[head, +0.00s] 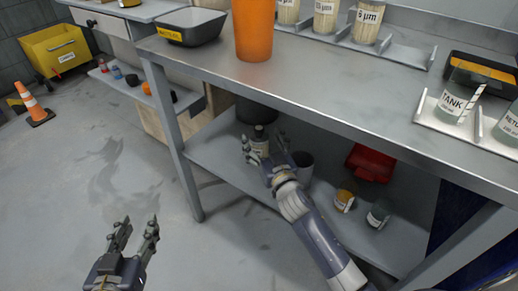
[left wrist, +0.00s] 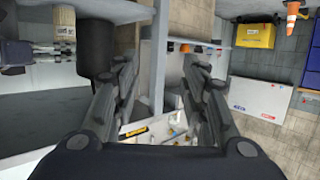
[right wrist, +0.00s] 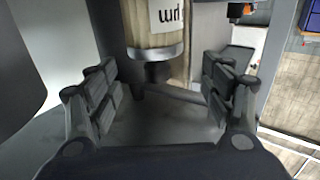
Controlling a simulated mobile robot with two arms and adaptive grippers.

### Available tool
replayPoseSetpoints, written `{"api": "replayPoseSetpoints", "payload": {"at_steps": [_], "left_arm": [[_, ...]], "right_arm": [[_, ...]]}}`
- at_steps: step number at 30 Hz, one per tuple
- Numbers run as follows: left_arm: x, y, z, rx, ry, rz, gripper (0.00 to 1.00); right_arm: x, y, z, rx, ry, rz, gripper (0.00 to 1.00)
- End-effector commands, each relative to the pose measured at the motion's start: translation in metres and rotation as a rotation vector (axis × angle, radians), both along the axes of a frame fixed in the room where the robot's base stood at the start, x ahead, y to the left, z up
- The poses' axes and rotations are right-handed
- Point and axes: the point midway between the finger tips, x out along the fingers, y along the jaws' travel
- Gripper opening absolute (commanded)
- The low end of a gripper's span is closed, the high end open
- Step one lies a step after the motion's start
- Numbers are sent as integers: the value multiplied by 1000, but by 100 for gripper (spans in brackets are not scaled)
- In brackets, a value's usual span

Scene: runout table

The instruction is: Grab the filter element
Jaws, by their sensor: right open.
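A tan filter element (head: 259,148) with a white label and dark top knob stands on the lower shelf. In the right wrist view, its pleated body (right wrist: 150,20) appears inverted, with its metal cap and knob ahead of the fingers. My right gripper (head: 265,153) is open close beside it; the fingers (right wrist: 160,95) are spread and hold nothing. Part of the element is hidden by the hand in the head view. My left gripper (head: 135,232) is open and empty over the floor, away from the shelf; its spread fingers (left wrist: 160,80) show in the left wrist view.
Labelled filter elements (head: 327,18) stand in a rack on the tabletop (head: 200,57), near an orange cylinder (head: 254,30). On the lower shelf, a grey cup (head: 302,165), a red bin (head: 370,163) and two jars (head: 378,214) are near my right arm. The floor left is mostly clear.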

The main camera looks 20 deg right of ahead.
Motion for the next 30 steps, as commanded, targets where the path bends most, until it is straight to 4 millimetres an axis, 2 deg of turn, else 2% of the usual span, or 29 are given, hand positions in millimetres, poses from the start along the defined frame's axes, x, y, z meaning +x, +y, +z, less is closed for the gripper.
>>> {"api": "replayPoseSetpoints", "payload": {"at_steps": [6, 10, 20, 27, 29, 30], "left_arm": [[10, -7, 29, -40, -160, -11, 40], [13, -10, 44, -57, -227, -15, 40], [13, -11, 50, -64, -255, -17, 40], [13, -11, 50, -64, -255, -17, 40], [13, -11, 50, -64, -255, -17, 40], [13, -11, 50, -64, -255, -17, 40]], "right_arm": [[28, -3, 1, -2, -2, 0, 74], [39, -2, 1, -2, -1, 1, 74], [43, -2, 2, -1, 0, 1, 74], [43, -2, 2, -1, 0, 1, 20], [43, -2, 2, -1, 0, 1, 6], [43, -2, 2, -1, 0, 1, 4]]}}
